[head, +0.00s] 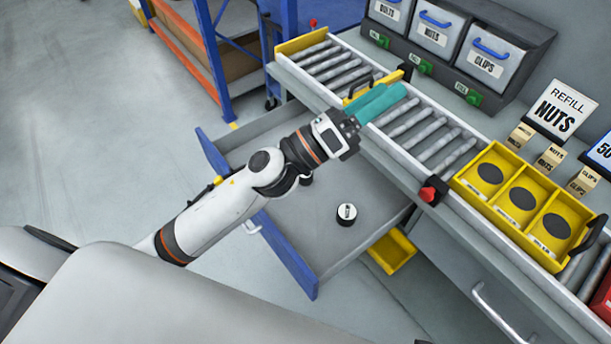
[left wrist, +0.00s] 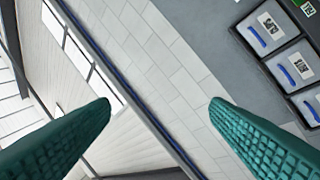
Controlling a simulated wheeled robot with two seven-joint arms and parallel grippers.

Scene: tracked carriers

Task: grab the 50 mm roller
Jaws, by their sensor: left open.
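A short round piece with a black side and a white labelled top (head: 346,214) lies alone in the open grey drawer (head: 300,240) in the head view. It may be the roller, but its label is too small to read. My left gripper (head: 396,97) is open, with teal fingers, above the roller conveyor and up and to the right of that piece. In the left wrist view the open fingers (left wrist: 160,106) have nothing between them; they face the wall. My right gripper is not in view.
The roller conveyor (head: 405,125) carries a yellow three-pocket carrier (head: 480,187) at the right. Labelled bins (head: 435,28) stand behind it, also in the left wrist view (left wrist: 297,65). A "REFILL NUTS" sign (head: 562,112) stands at right. A yellow tray (head: 393,253) sits below the conveyor.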

